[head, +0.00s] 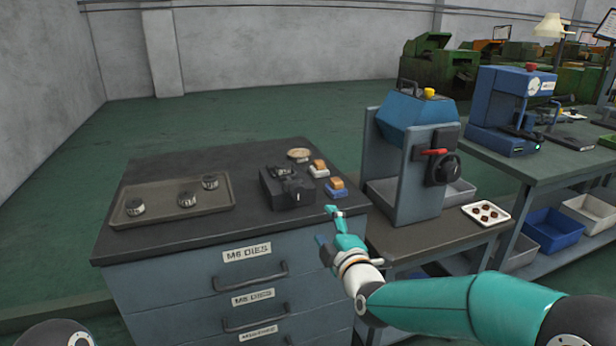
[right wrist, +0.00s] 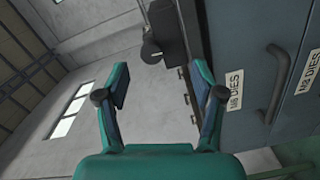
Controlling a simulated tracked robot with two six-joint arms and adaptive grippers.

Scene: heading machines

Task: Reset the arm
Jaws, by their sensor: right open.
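My right arm (head: 440,308) comes in from the right in the head view, with teal and white links. My right gripper (head: 328,228) is in front of the cabinet's right front corner, near the edge of its dark top. In the right wrist view the right gripper (right wrist: 160,95) has its two teal fingers spread apart with nothing between them. My left gripper is not in view; only a dark rounded part of my body shows at the bottom left of the head view.
A drawer cabinet (head: 215,262) carries a tray (head: 160,212) with several metal dies, a dark block (head: 288,190) and small blocks with tan tops. A blue machine (head: 415,120) stands right of it, beside a white tray (head: 486,213). Floor behind is clear.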

